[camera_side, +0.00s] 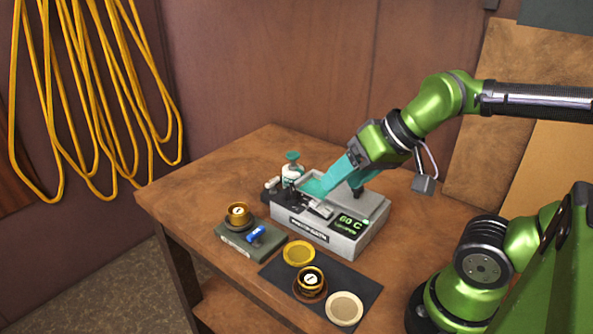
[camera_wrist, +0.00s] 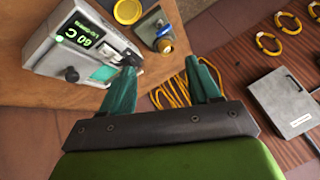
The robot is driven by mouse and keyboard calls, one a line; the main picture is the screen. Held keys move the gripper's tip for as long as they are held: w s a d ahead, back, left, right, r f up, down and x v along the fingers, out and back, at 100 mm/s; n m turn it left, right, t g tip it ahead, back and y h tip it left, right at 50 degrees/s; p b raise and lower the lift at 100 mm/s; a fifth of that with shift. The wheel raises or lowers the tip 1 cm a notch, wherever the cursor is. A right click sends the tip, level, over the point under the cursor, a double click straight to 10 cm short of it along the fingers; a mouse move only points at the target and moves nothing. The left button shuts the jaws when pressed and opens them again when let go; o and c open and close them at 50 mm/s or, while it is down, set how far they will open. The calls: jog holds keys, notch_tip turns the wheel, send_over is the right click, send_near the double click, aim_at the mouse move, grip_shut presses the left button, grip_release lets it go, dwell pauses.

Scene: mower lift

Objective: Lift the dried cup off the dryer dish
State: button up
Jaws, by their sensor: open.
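The dryer (camera_side: 330,232) is a grey box with a lit "60 C" display, standing on the wooden table; it also shows in the wrist view (camera_wrist: 60,45). My gripper (camera_side: 314,188) has teal fingers, low over the dryer's left part in the side view. In the wrist view my gripper (camera_wrist: 164,66) is open with nothing between its fingers. I cannot make out a cup on the dryer; the fingers hide part of its top. One gold cup (camera_side: 238,212) stands on a green block left of the dryer. Another gold cup (camera_side: 311,278) stands on a dark mat in front.
A gold dish (camera_side: 299,252) and a pale round disc (camera_side: 345,308) lie on the dark mat (camera_side: 280,273). A blue piece (camera_side: 256,233) lies on the green block (camera_side: 240,250). The table's back left (camera_side: 215,175) is clear.

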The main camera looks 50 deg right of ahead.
jog(key=o, duration=0.3)
jog(key=shift+o, duration=0.2)
jog(key=n+g+h, duration=0.2)
jog(key=g+h, duration=0.1)
jog(key=g, duration=0.1)
send_over(238, 211)
jog(key=s, duration=0.2)
jog(key=f, duration=1.4)
jog(key=shift+w+d+f, duration=0.2)
jog(key=shift+w+f, duration=0.05)
jog(key=shift+a+x, duration=0.2)
jog(key=shift+x, duration=1.15)
jog(key=shift+a+x, duration=0.2)
jog(key=shift+x, duration=1.15)
